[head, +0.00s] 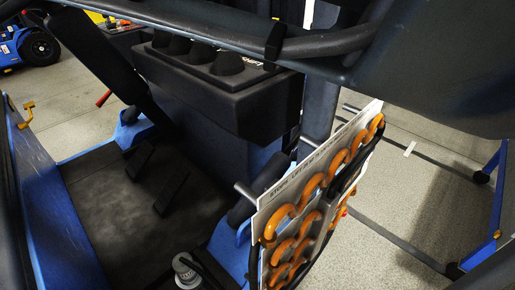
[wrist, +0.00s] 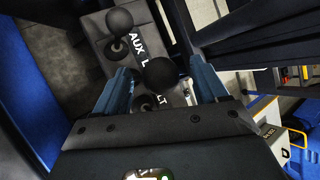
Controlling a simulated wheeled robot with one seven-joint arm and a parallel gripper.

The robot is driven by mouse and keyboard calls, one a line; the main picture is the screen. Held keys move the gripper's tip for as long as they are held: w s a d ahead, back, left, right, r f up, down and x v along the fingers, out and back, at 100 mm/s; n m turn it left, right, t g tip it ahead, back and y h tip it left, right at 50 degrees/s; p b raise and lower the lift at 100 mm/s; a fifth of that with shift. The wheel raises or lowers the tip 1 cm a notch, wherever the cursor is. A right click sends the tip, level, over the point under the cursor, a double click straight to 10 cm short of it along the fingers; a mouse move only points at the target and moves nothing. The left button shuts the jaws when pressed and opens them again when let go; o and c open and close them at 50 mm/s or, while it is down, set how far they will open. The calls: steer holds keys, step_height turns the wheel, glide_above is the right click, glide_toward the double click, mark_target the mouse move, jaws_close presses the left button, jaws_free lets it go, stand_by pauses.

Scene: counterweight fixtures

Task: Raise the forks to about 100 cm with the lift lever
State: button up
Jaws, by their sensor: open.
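In the wrist view my gripper (wrist: 162,70) is open, with a blue finger on each side. A round black lever knob (wrist: 160,73) shows in the gap between the fingers; I see no grip on it. Another black knob (wrist: 120,20) stands beyond it, above the left finger. White letters "AUX" and "LT" show on the grey lever panel (wrist: 100,45); other letters are partly hidden, so I cannot tell which knob is the lift lever. In the head view the dark console (head: 210,95) has several black rounded shapes on top. The forks are not in view.
A board with orange hooks (head: 320,185) stands right of the console in the head view. Two dark pedals (head: 172,190) are on the cab floor. A blue vehicle (head: 25,40) is at the upper left, and a blue wheeled frame (head: 490,205) at the right.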

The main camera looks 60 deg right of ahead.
steer(key=p+v, duration=0.3)
steer(key=v, duration=0.7)
steer(key=shift+a, duration=0.15)
stand_by(0.7)
